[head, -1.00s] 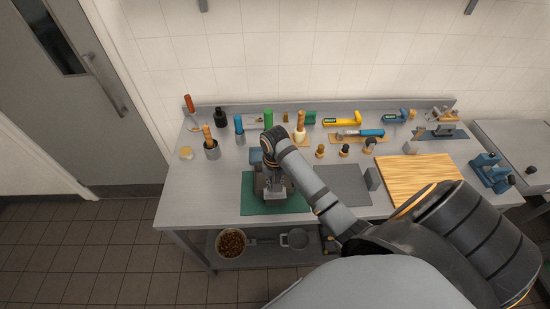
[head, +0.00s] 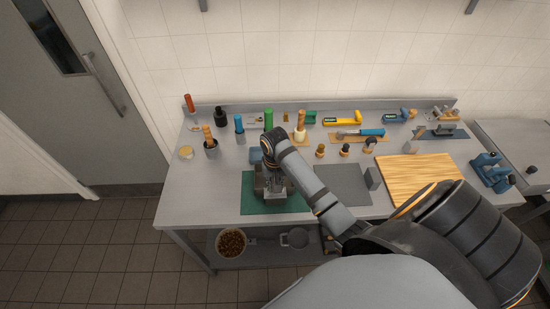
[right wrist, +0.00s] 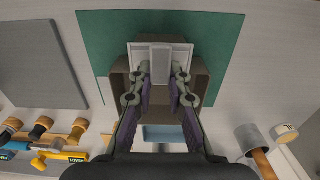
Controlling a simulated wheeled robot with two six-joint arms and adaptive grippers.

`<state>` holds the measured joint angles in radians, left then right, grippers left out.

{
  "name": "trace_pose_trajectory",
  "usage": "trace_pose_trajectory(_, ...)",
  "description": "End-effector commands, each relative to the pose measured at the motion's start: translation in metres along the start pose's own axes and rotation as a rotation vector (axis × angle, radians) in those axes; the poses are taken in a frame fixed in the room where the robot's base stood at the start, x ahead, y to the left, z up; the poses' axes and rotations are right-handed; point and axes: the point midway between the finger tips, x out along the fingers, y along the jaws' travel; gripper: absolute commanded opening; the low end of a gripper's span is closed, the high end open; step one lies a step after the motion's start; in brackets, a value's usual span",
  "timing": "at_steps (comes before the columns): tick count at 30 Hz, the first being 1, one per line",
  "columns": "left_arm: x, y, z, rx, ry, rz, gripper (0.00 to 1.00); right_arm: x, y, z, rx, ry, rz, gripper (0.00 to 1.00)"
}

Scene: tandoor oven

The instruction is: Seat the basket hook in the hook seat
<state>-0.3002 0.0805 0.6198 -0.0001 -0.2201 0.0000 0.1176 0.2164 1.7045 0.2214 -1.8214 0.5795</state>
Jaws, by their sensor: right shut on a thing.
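My right gripper (right wrist: 160,80) is shut on a pale grey piece with a raised middle rib, which I take for the basket hook (right wrist: 160,53). A brown-grey, box-like holder, likely the hook seat (right wrist: 118,80), stands around and below the fingers on a green mat (right wrist: 215,35). In the head view the pale hook (head: 274,194) shows at the front of the holder, below my right wrist. My wrist and fingers hide much of the holder. I cannot tell whether the hook touches it or how deep it sits. My left gripper is not in view.
A grey mat (head: 343,184), an upright grey block (head: 373,178) and a wooden board (head: 418,177) are to the right. Several tools stand along the back. The bench's left front is clear.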

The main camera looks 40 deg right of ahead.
Motion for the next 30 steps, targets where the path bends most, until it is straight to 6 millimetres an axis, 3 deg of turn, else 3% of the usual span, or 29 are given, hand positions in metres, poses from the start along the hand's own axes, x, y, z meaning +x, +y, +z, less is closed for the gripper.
trace_pose_trajectory(10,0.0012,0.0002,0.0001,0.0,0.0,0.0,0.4,0.0088,-0.0003,0.0002,0.0,0.0,-0.001,0.0)
trace_pose_trajectory(11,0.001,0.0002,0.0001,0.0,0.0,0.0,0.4,0.0086,-0.0003,0.0001,0.0,0.0,-0.001,0.19)
trace_pose_trajectory(16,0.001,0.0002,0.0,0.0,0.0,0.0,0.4,0.0084,-0.0002,0.0001,0.0,0.0,-0.001,0.42)
trace_pose_trajectory(30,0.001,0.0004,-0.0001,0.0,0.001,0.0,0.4,0.0085,-0.0001,0.0,0.0,0.0,0.0,0.43)
